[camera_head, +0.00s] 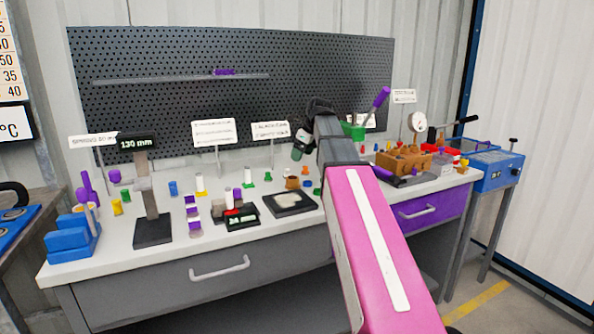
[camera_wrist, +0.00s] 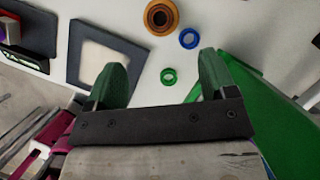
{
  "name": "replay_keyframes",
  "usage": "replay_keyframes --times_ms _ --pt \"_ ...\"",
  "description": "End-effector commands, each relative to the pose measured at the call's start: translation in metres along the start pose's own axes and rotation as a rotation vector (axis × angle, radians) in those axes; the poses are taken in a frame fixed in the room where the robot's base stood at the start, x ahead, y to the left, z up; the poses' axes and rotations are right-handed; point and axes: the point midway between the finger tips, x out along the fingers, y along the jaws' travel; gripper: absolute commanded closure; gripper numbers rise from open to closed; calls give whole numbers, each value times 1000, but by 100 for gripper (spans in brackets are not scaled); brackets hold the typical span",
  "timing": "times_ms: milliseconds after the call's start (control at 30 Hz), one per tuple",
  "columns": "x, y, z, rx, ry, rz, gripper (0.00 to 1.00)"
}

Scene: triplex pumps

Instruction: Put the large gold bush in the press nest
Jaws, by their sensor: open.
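The large gold bush (camera_wrist: 161,29) is a thick gold-brown ring with a dark bore, standing upright on the bench at the top of the wrist view. It also shows in the head view (camera_head: 292,183), beside the dark square plate. My gripper (camera_wrist: 162,72) is open with green fingers and holds nothing. It hangs above the bench, and in the head view (camera_head: 302,145) it is partly hidden by my arm. The bush lies beyond the fingertips in the wrist view. I cannot surely pick out the press nest.
A blue ring (camera_wrist: 189,38) and a small green ring (camera_wrist: 168,76) lie near the bush. A dark plate (camera_wrist: 75,50) with a pale inset is to the left. A large green surface (camera_wrist: 245,105) is at right. A height gauge (camera_head: 153,232) and a wooden block (camera_head: 408,161) stand on the bench.

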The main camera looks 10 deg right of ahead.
Motion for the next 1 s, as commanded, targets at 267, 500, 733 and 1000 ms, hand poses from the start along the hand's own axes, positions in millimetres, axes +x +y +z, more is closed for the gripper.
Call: replay_keyframes --times_ms 267,500,733,1000 --pt "3 1 -1 -465 0 -1 22" --pt "6 2 -2 -967 0 -1 22" --pt "9 3 -2 -1451 1 -1 22" --pt "12 4 -3 -2019 1 0 22"
